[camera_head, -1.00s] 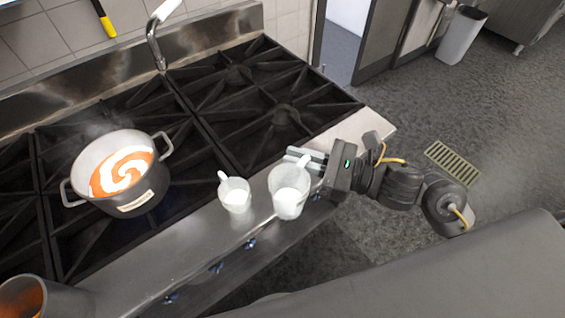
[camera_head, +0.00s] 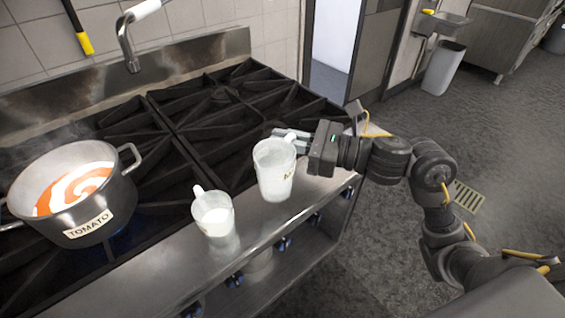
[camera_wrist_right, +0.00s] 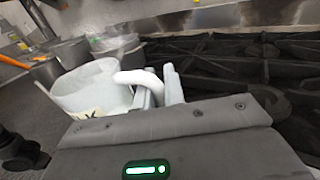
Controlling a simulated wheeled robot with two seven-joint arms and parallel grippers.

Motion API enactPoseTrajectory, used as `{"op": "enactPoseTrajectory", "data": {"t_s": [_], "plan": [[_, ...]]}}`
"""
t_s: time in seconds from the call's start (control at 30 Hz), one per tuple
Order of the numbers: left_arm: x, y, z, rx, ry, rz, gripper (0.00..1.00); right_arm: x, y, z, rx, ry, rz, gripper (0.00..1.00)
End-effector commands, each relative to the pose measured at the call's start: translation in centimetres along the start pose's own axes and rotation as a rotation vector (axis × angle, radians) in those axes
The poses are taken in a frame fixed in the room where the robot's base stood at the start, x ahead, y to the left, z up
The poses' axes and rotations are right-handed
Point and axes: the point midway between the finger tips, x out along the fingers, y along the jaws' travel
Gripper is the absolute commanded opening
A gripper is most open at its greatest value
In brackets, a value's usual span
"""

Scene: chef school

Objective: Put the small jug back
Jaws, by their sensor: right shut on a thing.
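My right gripper (camera_head: 294,139) is shut on the handle of a pale, see-through jug (camera_head: 273,172) with a partly visible label. It holds this jug upright over the right part of the steel front ledge; I cannot tell if its base touches. The wrist view shows the same jug (camera_wrist_right: 88,92), its white handle (camera_wrist_right: 138,78) between the fingers. A smaller jug (camera_head: 214,222) with white contents stands on the ledge to the left, its handle towards the stove. The two jugs are apart. My left gripper is not in view.
A pot labelled TOMATO (camera_head: 118,195), with orange and white contents, stands on the stove at the left. Black burner grates (camera_head: 215,115) lie behind the jugs. The steel ledge (camera_head: 170,262) is clear left of the smaller jug. A tap (camera_head: 127,50) hangs above the stove.

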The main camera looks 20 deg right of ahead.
Motion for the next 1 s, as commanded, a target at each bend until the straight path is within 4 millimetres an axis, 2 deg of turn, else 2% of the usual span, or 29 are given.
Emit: {"op": "enactPoseTrajectory", "data": {"t_s": [0.13,0.33,0.57,0.8,1.0], "plan": [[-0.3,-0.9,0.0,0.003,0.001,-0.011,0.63,0.8,-1.6,-2.3,0.011,0.002,0.001,0.0],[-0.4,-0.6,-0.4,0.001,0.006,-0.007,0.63,1.5,-3.2,-4.3,0.005,0.001,0.001,0.0],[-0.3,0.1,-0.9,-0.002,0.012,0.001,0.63,1.6,-3.5,-4.8,0.002,0.002,0.001,0.0],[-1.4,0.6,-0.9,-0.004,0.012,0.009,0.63,1.8,-3.9,-7.6,0.009,0.002,0.001,0.0],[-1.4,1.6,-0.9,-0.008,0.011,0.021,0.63,1.8,-3.9,-8.4,0.001,0.001,0.002,0.0]]}}
